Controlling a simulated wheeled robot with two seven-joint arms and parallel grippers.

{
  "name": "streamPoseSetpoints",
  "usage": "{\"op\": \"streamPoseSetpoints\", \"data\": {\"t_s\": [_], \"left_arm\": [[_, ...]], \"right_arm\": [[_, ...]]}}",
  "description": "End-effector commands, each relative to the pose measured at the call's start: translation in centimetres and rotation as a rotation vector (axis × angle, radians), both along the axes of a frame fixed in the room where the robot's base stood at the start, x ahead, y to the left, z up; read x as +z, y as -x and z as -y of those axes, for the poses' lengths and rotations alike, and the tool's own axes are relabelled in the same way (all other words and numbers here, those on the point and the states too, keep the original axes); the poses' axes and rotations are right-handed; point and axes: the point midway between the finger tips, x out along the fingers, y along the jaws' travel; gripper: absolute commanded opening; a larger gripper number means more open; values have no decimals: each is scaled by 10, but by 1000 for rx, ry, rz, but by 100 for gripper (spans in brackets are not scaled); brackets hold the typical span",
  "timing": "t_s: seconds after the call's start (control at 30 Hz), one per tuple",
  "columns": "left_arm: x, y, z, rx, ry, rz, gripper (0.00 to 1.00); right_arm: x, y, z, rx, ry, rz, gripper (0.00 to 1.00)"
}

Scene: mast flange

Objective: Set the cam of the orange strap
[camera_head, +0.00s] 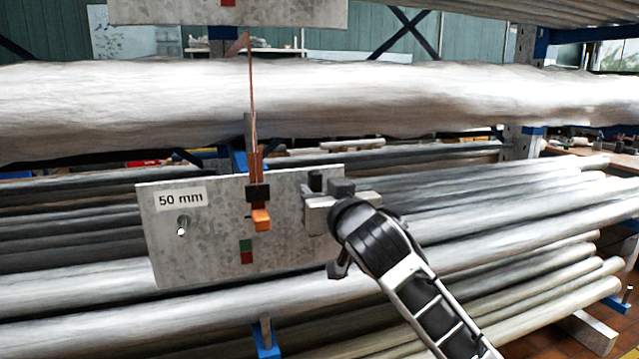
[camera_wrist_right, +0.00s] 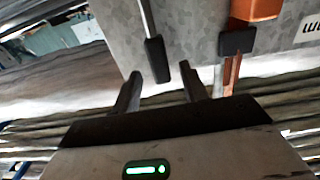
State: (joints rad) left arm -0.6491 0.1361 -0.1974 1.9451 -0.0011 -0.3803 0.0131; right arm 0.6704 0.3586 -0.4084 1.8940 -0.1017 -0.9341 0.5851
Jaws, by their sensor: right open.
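The orange strap (camera_head: 253,115) hangs as a thin band in front of the large pale pipe and runs down to a black buckle (camera_head: 258,192) on a grey metal plate (camera_head: 205,245). The orange cam (camera_head: 261,219) sticks out just below the buckle. The right wrist view shows the cam (camera_wrist_right: 257,9), buckle (camera_wrist_right: 237,43) and strap (camera_wrist_right: 232,75) right of the fingers. My right gripper (camera_head: 326,192) is open at the plate's right side, apart from the cam. A rod with a black grip (camera_wrist_right: 155,60) shows between its fingertips (camera_wrist_right: 162,78); contact cannot be told.
Another plate (camera_head: 190,10) is at the top. The large pipe (camera_head: 400,95) spans the view above; several thinner pipes (camera_head: 540,215) lie racked behind and below.

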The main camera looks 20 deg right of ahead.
Motion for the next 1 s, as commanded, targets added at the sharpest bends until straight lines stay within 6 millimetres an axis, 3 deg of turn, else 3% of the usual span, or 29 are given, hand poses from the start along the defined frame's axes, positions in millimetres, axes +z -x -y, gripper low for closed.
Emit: {"op": "streamPoseSetpoints", "data": {"t_s": [0.2, 0.5, 0.67, 1.0], "left_arm": [[3, 0, -1, 3, 0, 3, 36], [2, 0, -1, 4, 0, 2, 36], [2, 1, 0, 3, 1, 1, 36], [-9, 1, 2, -1, 4, -3, 36]], "right_arm": [[0, -18, -1, 0, -1, 0, 44], [0, -19, -1, 1, 0, 0, 44], [0, -19, -1, 0, 0, 0, 0], [-5, -16, -1, 0, -2, 32, 0]]}}
